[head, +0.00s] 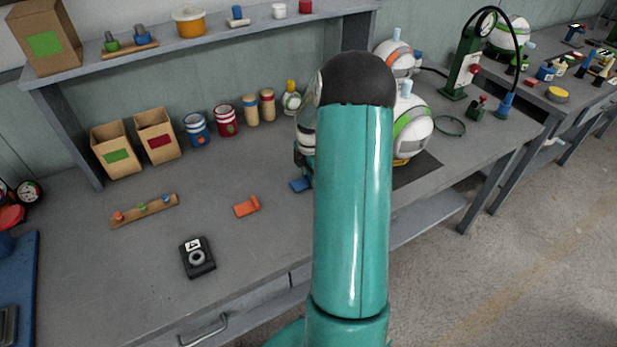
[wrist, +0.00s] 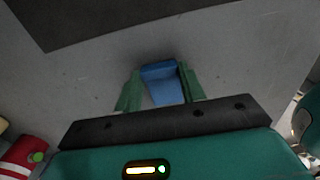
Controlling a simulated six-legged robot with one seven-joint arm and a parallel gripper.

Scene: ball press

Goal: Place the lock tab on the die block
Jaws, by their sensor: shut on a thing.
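My gripper (wrist: 159,73) is shut on a blue tab (wrist: 162,91), which sits between its two green fingers in the wrist view. The blue tab (head: 300,185) also shows in the head view, low over or on the bench beside my arm; I cannot tell whether it touches the bench. My arm hides most of the gripper there. The die block (head: 198,257), a small black block with a grey ring and a white label, lies on the bench front, left of the tab. An orange tab (head: 247,206) lies on the bench between them.
A wooden rack with coloured pegs (head: 145,210) lies left of the orange tab. Cardboard boxes (head: 157,134), cans (head: 226,121) and bottles stand along the bench's back. A dark mat (head: 418,168) lies right of my arm. The bench (head: 130,280) is clear around the die block.

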